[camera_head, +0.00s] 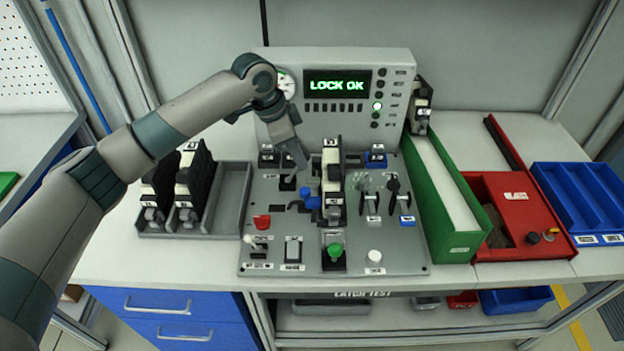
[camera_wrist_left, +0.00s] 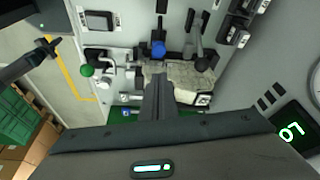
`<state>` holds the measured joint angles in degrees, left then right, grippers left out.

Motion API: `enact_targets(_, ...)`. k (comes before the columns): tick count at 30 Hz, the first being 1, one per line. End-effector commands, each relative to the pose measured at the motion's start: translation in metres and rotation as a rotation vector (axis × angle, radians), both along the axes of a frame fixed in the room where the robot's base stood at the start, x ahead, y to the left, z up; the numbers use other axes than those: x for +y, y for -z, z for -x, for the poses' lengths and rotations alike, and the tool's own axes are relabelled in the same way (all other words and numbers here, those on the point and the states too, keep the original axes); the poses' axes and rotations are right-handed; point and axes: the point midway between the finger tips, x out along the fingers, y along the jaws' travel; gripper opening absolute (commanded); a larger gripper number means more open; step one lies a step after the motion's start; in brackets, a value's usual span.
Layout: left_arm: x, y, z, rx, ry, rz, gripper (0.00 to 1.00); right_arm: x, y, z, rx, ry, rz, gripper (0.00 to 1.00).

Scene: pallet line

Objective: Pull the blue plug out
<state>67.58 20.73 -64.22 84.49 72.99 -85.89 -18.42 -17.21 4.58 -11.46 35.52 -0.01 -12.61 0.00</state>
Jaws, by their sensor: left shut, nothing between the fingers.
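A blue round piece (camera_head: 312,203) with a grey stem sits left of the upright black-and-white module in the middle of the grey panel (camera_head: 270,218). A smaller blue block (camera_head: 376,161) sits at the back right of the panel; I cannot tell which one is the plug. A blue round piece (camera_wrist_left: 158,50) also shows in the left wrist view, beyond the fingertips. My left gripper (camera_head: 303,164) is shut and empty, above the back left of the panel, apart from the blue round piece. Its closed fingers show in the wrist view (camera_wrist_left: 160,84). My right gripper is out of view.
The display (camera_head: 337,84) reads LOCK OK. Black levers (camera_head: 394,195) and a green button (camera_head: 335,250) are on the panel. A grey rack (camera_head: 232,195) with modules stands left; a green bin (camera_head: 450,225), red box (camera_head: 510,205) and blue tray (camera_head: 590,195) stand right.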

Motion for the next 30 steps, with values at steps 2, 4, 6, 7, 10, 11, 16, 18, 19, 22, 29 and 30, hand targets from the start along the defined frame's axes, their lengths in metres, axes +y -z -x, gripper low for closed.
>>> enact_targets(2, 0.0, 0.001, 0.0, 0.0, 0.0, 0.0, 0.0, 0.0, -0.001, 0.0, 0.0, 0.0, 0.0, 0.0)
enact_targets(4, -0.001, 0.002, 0.0, 0.0, -0.001, 0.0, 0.0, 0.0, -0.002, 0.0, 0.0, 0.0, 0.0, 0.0)
enact_targets(6, -0.002, 0.005, -0.001, 0.001, -0.001, -0.001, 0.0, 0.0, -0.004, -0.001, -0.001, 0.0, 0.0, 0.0)
enact_targets(7, -0.003, 0.007, -0.001, 0.001, -0.001, -0.001, 0.0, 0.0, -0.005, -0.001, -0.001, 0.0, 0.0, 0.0)
enact_targets(10, -0.006, 0.016, -0.001, 0.002, -0.003, 0.0, 0.0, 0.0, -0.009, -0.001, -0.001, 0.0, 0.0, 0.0)
enact_targets(11, -0.007, 0.019, -0.001, 0.003, -0.001, -0.001, 0.0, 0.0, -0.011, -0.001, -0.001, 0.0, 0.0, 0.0)
enact_targets(16, -0.015, 0.042, -0.003, 0.003, 0.0, -0.001, 0.0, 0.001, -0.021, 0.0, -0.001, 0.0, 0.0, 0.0)
enact_targets(18, -0.018, 0.052, -0.004, 0.004, -0.002, -0.001, 0.0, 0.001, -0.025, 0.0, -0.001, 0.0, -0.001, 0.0)
enact_targets(19, -0.02, 0.056, -0.005, 0.003, -0.002, 0.0, 0.0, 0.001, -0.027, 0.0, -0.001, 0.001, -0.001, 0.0)
enact_targets(22, -0.025, 0.07, -0.006, 0.003, 0.0, -0.001, 0.0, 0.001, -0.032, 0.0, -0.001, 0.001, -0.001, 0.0)
enact_targets(29, -0.031, 0.09, -0.008, 0.0, 0.0, -0.001, 0.0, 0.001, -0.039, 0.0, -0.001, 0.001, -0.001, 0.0)
enact_targets(30, -0.032, 0.092, -0.009, 0.0, 0.0, 0.0, 0.0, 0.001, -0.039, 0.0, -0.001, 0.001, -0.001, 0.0)
